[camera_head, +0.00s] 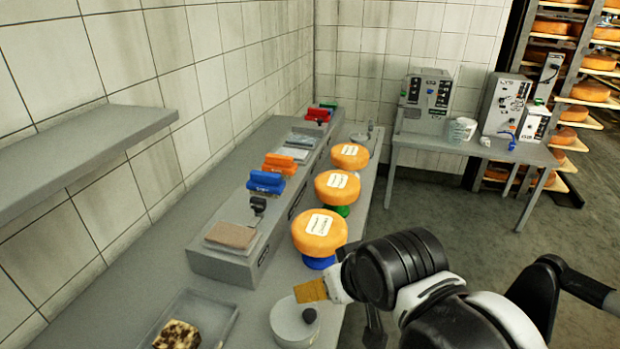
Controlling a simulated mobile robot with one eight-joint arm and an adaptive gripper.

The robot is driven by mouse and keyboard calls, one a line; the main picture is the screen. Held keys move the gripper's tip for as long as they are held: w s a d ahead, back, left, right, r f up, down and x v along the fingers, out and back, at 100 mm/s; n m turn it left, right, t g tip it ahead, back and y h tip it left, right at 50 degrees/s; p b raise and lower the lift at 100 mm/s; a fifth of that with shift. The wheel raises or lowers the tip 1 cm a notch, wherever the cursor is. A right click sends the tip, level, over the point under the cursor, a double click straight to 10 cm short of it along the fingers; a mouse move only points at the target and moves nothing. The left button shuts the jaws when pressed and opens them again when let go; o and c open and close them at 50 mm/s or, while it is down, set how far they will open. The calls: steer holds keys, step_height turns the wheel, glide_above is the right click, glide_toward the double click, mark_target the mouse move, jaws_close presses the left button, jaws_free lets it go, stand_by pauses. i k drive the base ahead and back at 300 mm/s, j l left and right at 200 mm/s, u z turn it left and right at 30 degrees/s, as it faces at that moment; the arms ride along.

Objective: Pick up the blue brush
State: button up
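Blue brush-like blocks (265,182) lie on the raised grey ledge along the wall, left of the cheese wheels and in front of similar orange blocks (280,163). I cannot tell from their shape how many separate brushes there are. My arm reaches in from the lower right, well apart from the blue blocks. My gripper is not clearly seen; dark parts (373,328) below the black wrist may belong to it. Its fingers cannot be made out, and I see nothing held.
Several orange cheese wheels (319,232) stand on coloured bases along the bench. A round grey container (294,324), a tray (215,309) and a brown pad (231,236) are nearer. A wall shelf (85,145) juts out left. Machines stand on the back table (470,149).

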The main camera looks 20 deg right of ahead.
mark_target(270, 184)
steer(key=u, duration=2.8)
steer(key=z, duration=2.8)
steer(key=i+l+u, duration=0.6)
steer(key=l+u, duration=0.3)
steer(key=i+l+u, duration=0.15)
steer(key=l+u, duration=0.3)
steer(key=l, duration=0.25)
steer(key=l+u, duration=0.45)
steer(key=l, duration=0.2)
steer(key=l+u, duration=0.45)
steer(key=l, duration=0.25)
